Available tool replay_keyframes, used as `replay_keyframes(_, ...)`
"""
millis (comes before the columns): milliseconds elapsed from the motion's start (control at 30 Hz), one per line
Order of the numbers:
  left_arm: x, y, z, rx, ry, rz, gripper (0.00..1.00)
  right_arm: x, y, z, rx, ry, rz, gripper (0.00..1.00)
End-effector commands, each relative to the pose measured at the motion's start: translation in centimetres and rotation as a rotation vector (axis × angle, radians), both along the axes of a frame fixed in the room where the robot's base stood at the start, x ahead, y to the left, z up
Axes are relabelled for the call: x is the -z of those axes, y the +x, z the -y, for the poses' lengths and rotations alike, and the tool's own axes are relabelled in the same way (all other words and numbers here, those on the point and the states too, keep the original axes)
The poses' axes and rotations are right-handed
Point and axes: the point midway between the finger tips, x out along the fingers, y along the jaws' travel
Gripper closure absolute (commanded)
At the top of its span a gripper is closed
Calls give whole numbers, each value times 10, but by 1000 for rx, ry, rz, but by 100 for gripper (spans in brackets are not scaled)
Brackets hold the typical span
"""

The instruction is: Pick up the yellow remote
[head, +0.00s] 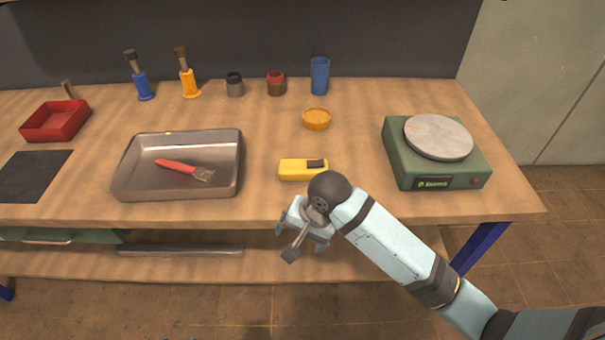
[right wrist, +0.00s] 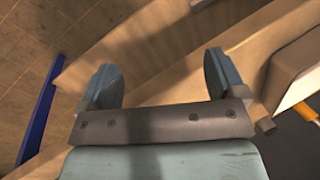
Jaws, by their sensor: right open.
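The yellow remote (head: 303,170) lies flat on the wooden workbench near its front edge, with a dark patch on its right end. My right gripper (head: 303,228) is in front of the bench edge, just nearer to me than the remote and apart from it. In the right wrist view my right gripper (right wrist: 160,78) has its two fingers spread with nothing between them. I cannot make out the remote in that view. My left gripper is not in view.
A green scale (head: 405,172) stands to the right. An orange dish (head: 316,119) and a blue cup (head: 320,76) are behind. The bench around the remote is clear.

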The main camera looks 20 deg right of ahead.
Motion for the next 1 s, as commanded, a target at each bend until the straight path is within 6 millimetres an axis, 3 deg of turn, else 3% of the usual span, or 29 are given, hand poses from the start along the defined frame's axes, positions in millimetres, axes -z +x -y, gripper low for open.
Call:
replay_keyframes(33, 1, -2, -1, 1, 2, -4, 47, -8, 21, -1, 67, -10, -29, 11)
replay_keyframes(267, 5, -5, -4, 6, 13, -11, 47, -43, 97, 4, 470, -64, -188, 11)
replay_keyframes(500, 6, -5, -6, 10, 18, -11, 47, -100, 169, 39, 963, -132, -278, 11)
replay_keyframes(633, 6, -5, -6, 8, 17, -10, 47, -124, 191, 56, 1151, -147, -296, 11)
replay_keyframes(767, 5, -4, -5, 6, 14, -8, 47, -134, 200, 64, 1241, -151, -306, 11)
replay_keyframes(867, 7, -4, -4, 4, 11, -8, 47, -126, 201, 65, 1259, -153, -309, 11)
replay_keyframes(1000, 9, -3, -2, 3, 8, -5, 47, -98, 200, 65, 1257, -153, -310, 11)
